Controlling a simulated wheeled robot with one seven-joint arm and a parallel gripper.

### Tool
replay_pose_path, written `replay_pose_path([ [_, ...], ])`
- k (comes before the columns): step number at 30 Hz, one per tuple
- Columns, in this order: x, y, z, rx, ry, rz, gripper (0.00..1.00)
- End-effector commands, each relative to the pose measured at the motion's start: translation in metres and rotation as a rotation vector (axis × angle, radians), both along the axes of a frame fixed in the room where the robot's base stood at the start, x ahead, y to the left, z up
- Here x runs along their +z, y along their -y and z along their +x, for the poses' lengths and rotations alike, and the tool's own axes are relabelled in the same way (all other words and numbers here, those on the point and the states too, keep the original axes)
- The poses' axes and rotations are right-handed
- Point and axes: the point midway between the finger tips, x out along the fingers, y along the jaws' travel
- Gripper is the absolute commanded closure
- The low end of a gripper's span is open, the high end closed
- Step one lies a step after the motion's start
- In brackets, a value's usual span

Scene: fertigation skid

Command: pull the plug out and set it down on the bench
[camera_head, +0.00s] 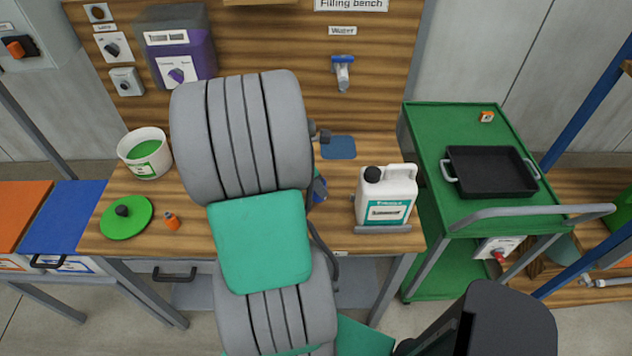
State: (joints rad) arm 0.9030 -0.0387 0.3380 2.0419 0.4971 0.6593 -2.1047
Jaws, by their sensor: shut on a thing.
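My grey and green arm fills the middle of the view and covers the centre of the wooden bench (205,239). My gripper and its fingers are hidden behind the arm, so what they hold does not show. No plug can be made out for certain. A dark cable (325,250) hangs over the bench's front edge beside my arm. A small blue and grey piece (320,189) shows just right of the arm, mostly hidden. A short dark piece (322,136) shows higher up, and I cannot tell what it is.
A white canister (387,195) stands on the bench's right side, with a blue mat (338,147) behind it. A white bucket (144,153), green lid (126,217) and small orange item (172,221) are left. A green cart (428,160) carries a black tray (490,170).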

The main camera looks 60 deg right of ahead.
Motion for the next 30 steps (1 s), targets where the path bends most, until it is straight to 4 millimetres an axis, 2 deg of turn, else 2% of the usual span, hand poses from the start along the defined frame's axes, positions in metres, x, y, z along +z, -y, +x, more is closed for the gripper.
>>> replay_pose_path([
  [5, -0.014, 0.0, 0.0, 0.001, 0.001, -0.001, 1.0],
  [18, -0.068, 0.0, 0.001, 0.0, 0.003, -0.001, 1.0],
  [24, -0.083, 0.0, 0.001, -0.001, 0.002, 0.0, 1.0],
  [30, -0.085, 0.0, 0.001, -0.001, 0.002, 0.0, 1.0],
])
